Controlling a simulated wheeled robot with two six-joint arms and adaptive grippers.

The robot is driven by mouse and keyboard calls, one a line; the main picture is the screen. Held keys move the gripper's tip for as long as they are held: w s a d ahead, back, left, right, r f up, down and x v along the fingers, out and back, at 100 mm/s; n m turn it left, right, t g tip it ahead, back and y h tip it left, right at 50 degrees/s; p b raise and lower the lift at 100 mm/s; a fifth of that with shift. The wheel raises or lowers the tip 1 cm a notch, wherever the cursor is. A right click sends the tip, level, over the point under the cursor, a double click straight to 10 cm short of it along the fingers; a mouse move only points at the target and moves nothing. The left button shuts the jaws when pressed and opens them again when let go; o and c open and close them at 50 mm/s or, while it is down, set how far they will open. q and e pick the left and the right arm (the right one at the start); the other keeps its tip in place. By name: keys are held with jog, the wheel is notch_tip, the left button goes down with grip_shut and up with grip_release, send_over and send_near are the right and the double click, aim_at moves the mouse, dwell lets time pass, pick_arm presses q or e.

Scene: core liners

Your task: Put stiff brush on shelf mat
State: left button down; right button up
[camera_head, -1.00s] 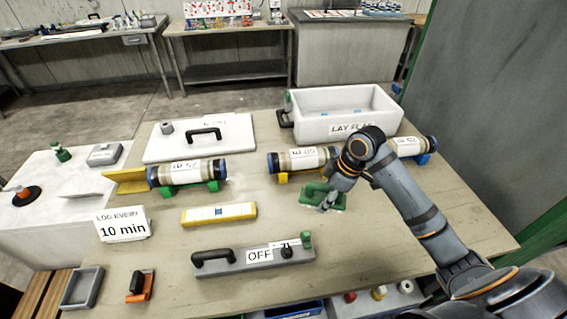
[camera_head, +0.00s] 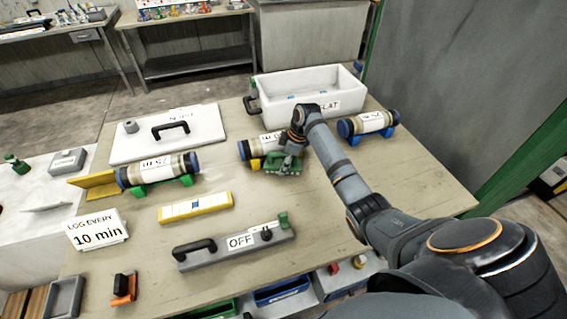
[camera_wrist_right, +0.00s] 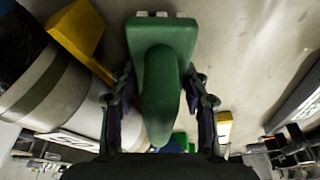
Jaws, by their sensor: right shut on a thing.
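The stiff brush is a green block with a rounded green handle; it shows in the head view (camera_head: 281,168) just in front of the middle core liner (camera_head: 246,150). My right gripper (camera_head: 290,153) is shut on it. In the right wrist view the brush's handle (camera_wrist_right: 162,95) lies between the two fingers (camera_wrist_right: 160,110), and small white tufts show at the far edge of its block. I cannot tell whether the brush touches the table. I cannot make out the shelf mat. My left gripper is not in view.
Core liners on coloured cradles stand left (camera_head: 160,170) and right (camera_head: 368,123). A white tub (camera_head: 310,95) stands behind. A grey OFF box (camera_head: 235,246) and yellow bar (camera_head: 195,207) lie in front. Bins (camera_head: 282,291) show below the table edge. The tabletop right of my arm is clear.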

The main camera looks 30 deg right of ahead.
jog(key=shift+w+d+f, duration=0.1)
jog(key=shift+w+f, duration=0.25)
jog(key=shift+s, duration=0.15)
jog(key=o, duration=0.9)
jog(key=shift+f, duration=0.15)
jog(key=shift+o, duration=0.2)
